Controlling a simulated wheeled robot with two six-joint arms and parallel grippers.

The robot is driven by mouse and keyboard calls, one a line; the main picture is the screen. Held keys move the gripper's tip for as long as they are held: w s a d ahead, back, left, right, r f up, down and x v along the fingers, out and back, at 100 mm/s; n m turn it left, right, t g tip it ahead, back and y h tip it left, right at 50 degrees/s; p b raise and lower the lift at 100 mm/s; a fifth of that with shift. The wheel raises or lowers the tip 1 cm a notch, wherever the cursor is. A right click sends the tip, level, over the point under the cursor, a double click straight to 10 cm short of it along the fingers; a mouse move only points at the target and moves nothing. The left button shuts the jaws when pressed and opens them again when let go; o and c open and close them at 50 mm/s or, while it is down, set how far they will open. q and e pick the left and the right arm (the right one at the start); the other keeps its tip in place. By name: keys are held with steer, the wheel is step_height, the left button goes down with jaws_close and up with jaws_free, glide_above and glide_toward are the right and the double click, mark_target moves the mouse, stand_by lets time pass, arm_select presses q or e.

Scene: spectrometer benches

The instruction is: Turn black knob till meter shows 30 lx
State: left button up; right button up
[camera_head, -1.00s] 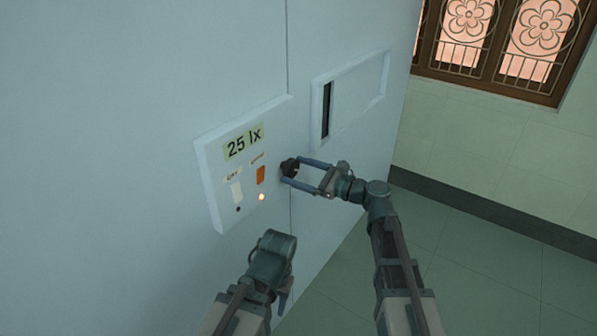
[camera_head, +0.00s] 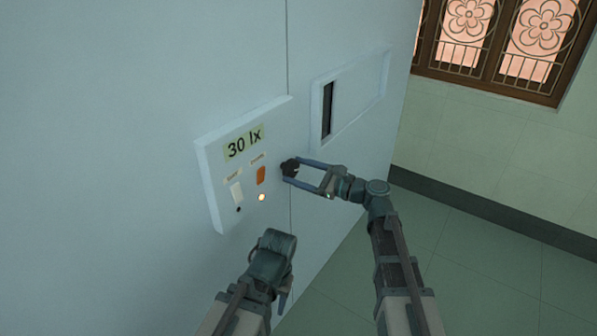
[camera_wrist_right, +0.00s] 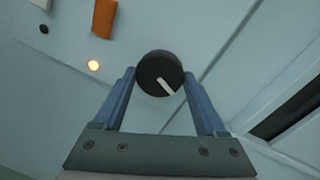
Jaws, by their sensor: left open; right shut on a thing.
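The black knob (camera_head: 289,167) is on the pale panel, and it shows large in the right wrist view (camera_wrist_right: 160,73) with a white pointer line aimed to the lower right. My right gripper (camera_head: 296,170) is shut on the knob, with one blue finger on each side of it. The meter (camera_head: 244,143) on the panel reads "30 lx". My left gripper (camera_head: 284,297) hangs low in front of the panel, apart from everything; its fingers are mostly hidden behind its wrist.
Left of the knob are an orange switch (camera_head: 261,175), a white switch (camera_head: 236,192) and a lit round lamp (camera_head: 262,197). A recessed frame with a dark slot (camera_head: 327,108) is at upper right. Open floor lies to the right.

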steer(key=o, duration=1.3)
steer(key=v, duration=1.3)
steer(key=shift+s+d, duration=0.2)
steer(key=shift+d, duration=0.15)
